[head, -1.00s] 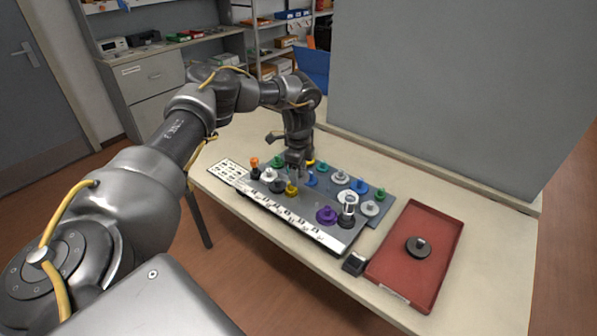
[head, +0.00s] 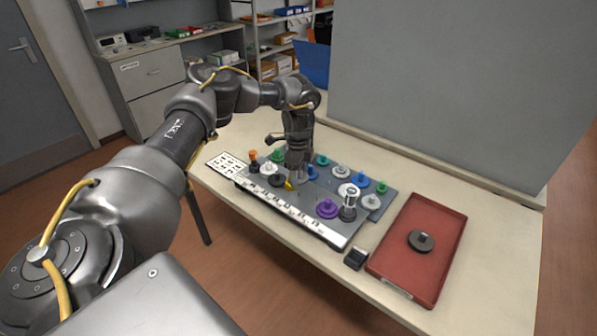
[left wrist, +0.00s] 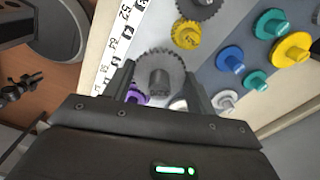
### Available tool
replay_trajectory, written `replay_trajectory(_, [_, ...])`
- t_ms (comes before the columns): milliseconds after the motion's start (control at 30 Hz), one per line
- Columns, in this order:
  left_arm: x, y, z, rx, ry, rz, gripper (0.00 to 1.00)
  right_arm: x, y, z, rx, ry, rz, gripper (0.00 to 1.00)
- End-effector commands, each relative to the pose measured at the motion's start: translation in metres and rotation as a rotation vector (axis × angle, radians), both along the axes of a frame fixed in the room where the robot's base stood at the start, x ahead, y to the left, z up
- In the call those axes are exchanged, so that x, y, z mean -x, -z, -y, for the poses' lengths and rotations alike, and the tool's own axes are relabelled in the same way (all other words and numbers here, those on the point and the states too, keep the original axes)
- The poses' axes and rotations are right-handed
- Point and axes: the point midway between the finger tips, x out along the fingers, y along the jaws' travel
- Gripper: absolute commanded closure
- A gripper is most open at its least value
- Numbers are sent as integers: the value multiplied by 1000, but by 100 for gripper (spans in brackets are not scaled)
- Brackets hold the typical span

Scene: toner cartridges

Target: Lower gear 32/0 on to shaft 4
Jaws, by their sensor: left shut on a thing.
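My left gripper (head: 299,178) is over the middle of the dark board (head: 310,215), pointing down. In the left wrist view, the gripper (left wrist: 160,92) is shut on a grey toothed gear (left wrist: 160,68) with a round hub. Its marking is too small to read, and the gear is mostly hidden in the head view. The shaft below the held gear is hidden, and I cannot tell which is shaft 4. A yellow gear (head: 289,185) is just left of the gripper, partly covered. A purple gear (head: 327,207) stands to the right on the board. My right gripper is not in view.
A blue-grey board (head: 384,205) behind carries several coloured gears. A dark part with a silver top (head: 349,203) stands at the board's right end. A red tray (head: 445,250) holds a dark disc (head: 420,240). A small black block (head: 355,258) lies between board and tray.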

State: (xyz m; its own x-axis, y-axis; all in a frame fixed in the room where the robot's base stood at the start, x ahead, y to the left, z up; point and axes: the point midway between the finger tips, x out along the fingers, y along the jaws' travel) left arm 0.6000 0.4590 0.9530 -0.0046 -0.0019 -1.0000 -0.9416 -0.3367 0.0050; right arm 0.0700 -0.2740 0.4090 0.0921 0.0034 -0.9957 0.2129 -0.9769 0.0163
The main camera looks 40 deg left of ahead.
Motion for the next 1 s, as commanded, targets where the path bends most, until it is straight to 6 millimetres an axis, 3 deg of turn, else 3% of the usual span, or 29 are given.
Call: replay_trajectory(1000, [-1, 0, 0, -1, 0, 0, 66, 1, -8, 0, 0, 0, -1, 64])
